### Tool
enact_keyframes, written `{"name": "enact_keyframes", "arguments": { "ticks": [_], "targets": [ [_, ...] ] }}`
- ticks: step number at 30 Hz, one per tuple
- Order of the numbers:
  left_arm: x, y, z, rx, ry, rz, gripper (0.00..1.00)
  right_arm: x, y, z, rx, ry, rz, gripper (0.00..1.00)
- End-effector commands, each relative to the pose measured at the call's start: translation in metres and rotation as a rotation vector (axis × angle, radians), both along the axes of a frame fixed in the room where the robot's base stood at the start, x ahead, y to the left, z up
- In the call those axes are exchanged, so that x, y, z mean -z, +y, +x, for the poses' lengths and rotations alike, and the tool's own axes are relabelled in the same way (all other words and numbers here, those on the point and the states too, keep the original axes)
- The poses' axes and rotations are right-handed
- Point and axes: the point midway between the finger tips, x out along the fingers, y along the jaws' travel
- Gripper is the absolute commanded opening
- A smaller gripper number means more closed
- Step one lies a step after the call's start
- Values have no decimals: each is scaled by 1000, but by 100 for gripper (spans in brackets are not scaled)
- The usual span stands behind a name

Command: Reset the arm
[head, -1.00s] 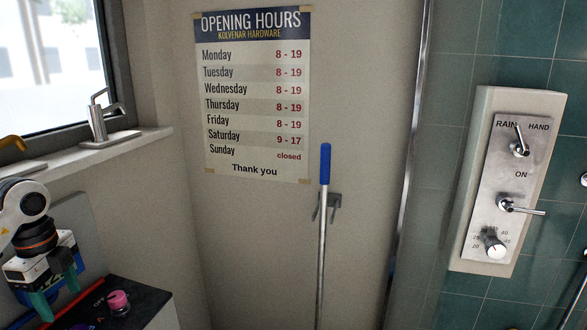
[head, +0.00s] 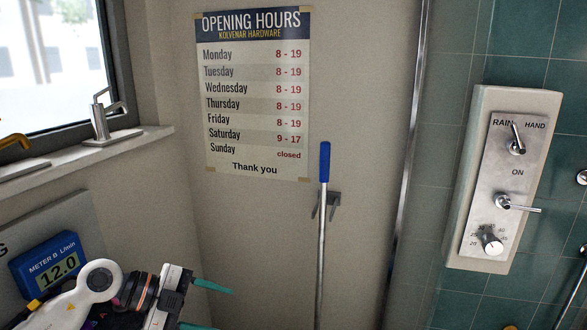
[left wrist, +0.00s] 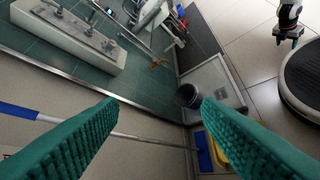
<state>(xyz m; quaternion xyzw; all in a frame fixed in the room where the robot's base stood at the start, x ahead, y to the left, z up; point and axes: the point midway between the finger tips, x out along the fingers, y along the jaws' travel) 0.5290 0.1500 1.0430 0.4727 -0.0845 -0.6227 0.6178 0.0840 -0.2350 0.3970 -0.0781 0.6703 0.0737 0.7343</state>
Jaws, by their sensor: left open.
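My left gripper (head: 210,305) is at the bottom left of the head view, with its teal fingers pointing right and apart. In the left wrist view the two ridged teal fingers (left wrist: 150,138) stand wide apart with nothing between them. A blue-handled pole (head: 323,230) stands against the wall to the right of the gripper, apart from it. My right gripper is not seen in the head view.
A blue meter reading 12.0 (head: 51,267) is at the left, behind my left arm. A shower control panel (head: 503,185) is on the right tiled wall. A tap (head: 103,120) stands on the window sill.

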Motion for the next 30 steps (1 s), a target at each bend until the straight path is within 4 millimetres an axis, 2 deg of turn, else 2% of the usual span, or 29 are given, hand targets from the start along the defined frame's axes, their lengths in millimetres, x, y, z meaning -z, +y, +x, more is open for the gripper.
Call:
{"name": "enact_keyframes", "arguments": {
  "ticks": [1, 3, 5, 7, 9, 12, 14, 17, 19, 21, 24, 27, 30],
  "targets": [
    [-8, -29, -8, 7, -48, -157, 59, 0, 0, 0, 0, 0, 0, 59],
    [-27, -53, -13, -34, -119, -363, 59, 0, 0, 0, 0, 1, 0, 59],
    [-43, -63, -14, -105, -166, -527, 59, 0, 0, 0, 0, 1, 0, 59],
    [-58, -64, -13, -228, -202, -695, 59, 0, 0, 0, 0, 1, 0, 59],
    [-65, -54, -9, -388, -216, -832, 59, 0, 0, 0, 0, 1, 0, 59],
    [-57, -27, -3, -665, -194, -959, 59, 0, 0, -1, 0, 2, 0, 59],
    [-41, -7, -2, -849, -156, -990, 59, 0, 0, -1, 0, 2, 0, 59],
    [2, 27, -10, -1159, -45, -965, 59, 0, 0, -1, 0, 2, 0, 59],
    [41, 47, -25, -1362, 66, -891, 59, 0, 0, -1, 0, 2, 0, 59],
    [84, 62, -50, -1540, 201, -775, 59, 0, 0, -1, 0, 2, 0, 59],
    [135, 72, -93, -1707, 391, -587, 59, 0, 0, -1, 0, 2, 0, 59],
    [168, 73, -132, -1786, 547, -425, 59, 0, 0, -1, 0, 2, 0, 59],
    [190, 71, -168, -1822, 678, -285, 59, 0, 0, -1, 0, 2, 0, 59]
  ]
}}
